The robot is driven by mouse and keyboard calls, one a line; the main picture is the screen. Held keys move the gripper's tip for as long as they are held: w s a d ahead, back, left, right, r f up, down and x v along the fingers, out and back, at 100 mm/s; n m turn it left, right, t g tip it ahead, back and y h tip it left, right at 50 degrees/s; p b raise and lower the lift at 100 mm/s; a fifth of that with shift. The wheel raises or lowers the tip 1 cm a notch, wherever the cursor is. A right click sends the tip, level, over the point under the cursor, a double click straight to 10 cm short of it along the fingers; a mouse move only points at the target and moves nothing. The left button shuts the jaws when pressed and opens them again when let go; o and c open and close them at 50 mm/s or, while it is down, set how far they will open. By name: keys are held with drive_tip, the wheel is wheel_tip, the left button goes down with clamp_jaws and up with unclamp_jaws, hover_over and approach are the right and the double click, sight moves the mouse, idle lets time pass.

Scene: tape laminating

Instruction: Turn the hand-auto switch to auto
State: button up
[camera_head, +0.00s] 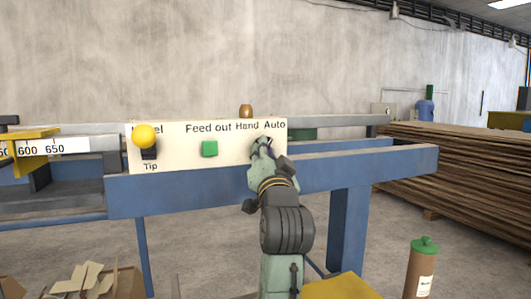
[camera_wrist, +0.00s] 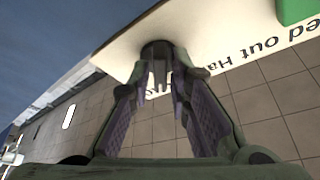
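The hand-auto switch is a small dark knob (camera_wrist: 157,50) on the cream control panel, under the words "Hand" and "Auto". In the head view my gripper (camera_head: 263,147) is at the panel and mostly hides the switch. In the wrist view my gripper (camera_wrist: 161,88) points at the knob with its two fingers on either side of it. Firm contact with the knob cannot be made out, and which way the switch points is hidden.
The panel (camera_head: 179,135) also carries a yellow ball knob (camera_head: 144,136) over "Tip" and a green button (camera_head: 209,149) under "Feed out". It is mounted on a blue frame (camera_head: 400,164). Stacked boards (camera_head: 470,152) lie right. A brown canister (camera_head: 420,275) stands at front right.

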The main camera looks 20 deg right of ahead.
drive_tip(key=shift+o, duration=1.2)
drive_tip(key=v, duration=1.2)
